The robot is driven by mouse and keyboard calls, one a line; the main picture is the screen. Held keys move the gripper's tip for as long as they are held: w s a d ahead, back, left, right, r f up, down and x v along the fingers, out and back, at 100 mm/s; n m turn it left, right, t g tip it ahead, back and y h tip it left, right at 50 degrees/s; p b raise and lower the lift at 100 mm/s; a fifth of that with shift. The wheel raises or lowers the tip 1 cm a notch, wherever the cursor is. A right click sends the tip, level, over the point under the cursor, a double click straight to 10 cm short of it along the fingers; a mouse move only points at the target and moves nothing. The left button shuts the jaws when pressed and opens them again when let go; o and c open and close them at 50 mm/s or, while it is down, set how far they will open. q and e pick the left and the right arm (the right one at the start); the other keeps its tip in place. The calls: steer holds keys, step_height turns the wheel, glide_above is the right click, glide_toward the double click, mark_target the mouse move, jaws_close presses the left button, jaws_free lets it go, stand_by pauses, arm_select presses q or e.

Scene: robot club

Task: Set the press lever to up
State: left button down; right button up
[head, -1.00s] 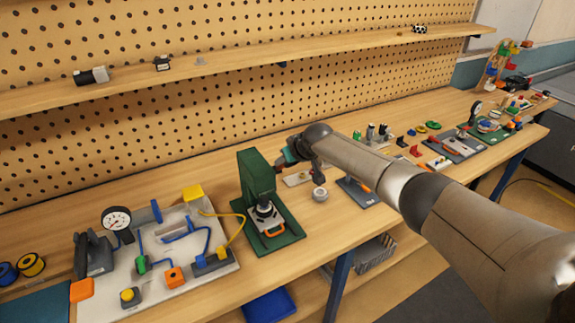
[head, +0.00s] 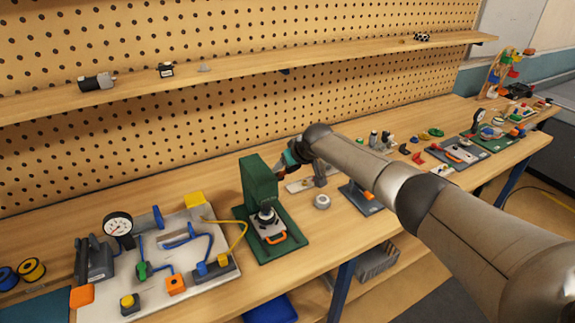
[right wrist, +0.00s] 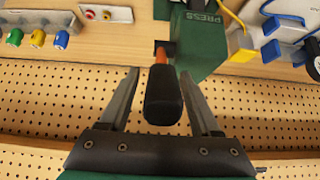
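The green press (head: 259,180) stands on its green base on the workbench, with an orange handle at its front. Its lever (right wrist: 163,98) has a black grip and an orange shaft running into a dark slot beside the "PRESS" label. My right gripper (right wrist: 160,74) is open, with one finger on each side of the black grip; gaps show between grip and fingers. In the head view my right gripper (head: 282,169) is at the press's right side and mostly hides the lever, so its angle is hard to tell there. My left gripper is out of view.
A pneumatic board (head: 150,275) with a gauge and blue tubes lies left of the press. A small round grey part (head: 322,201) and a plate with an orange-handled tool (head: 362,199) lie to the right. A shelf (head: 235,74) runs along the pegboard behind.

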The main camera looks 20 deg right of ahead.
steer(key=shift+s, duration=0.1)
steer(key=shift+s+r, duration=0.25)
steer(key=shift+r, duration=0.1)
steer(key=p+v, duration=0.1)
steer(key=v, duration=1.3)
steer(key=shift+s, duration=0.15)
